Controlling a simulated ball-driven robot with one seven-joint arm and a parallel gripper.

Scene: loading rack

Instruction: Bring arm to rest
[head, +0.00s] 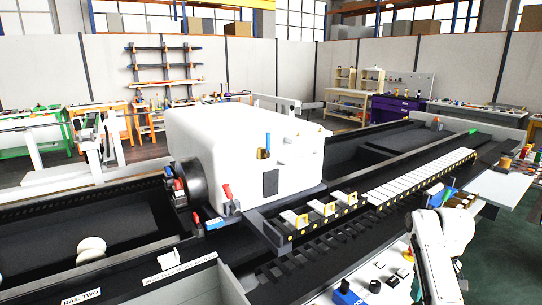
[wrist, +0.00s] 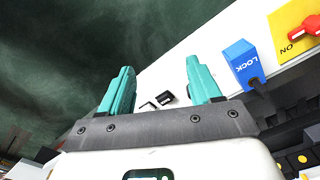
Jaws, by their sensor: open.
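My gripper (wrist: 160,72) shows in the wrist view as two teal fingers on a dark bar. The fingers stand apart with nothing between them. Behind the gap lie a white surface's edge and small black items (wrist: 164,99). In the head view a white jointed part of my arm (head: 442,240) is at the lower right, in front of the rack's near side. My fingers cannot be made out clearly there.
In the wrist view, a blue block marked LOCK (wrist: 243,66) and a yellow plate with a red handle (wrist: 289,18) are right of my fingers. A large white machine housing (head: 245,145) stands on the dark rack. A white side table (head: 498,188) is at right.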

